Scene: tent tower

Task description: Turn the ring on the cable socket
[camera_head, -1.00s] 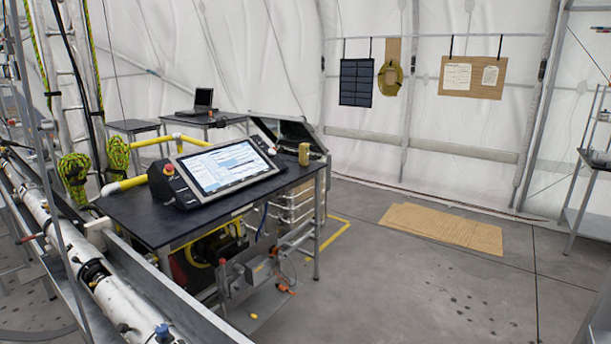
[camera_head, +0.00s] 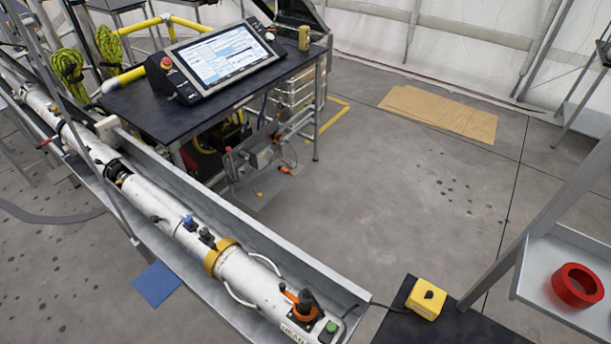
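A long white tube (camera_head: 262,285) lies in a grey metal trough and runs from the upper left to the bottom centre. Near its close end is a black socket or plug (camera_head: 307,297) with an orange ring (camera_head: 303,314) around its base; this looks like the cable socket. Its fine detail is too small to tell. A green-topped knob (camera_head: 331,327) sits beside it. A gold collar (camera_head: 215,261) wraps the tube farther up. Neither of my grippers shows in this view.
A yellow box with a black knob (camera_head: 427,298) sits on a dark surface at the bottom right. A red ring (camera_head: 577,285) lies on a grey shelf (camera_head: 541,262) at the right edge. A console screen (camera_head: 222,55) stands on a dark table (camera_head: 130,110). The floor between is open.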

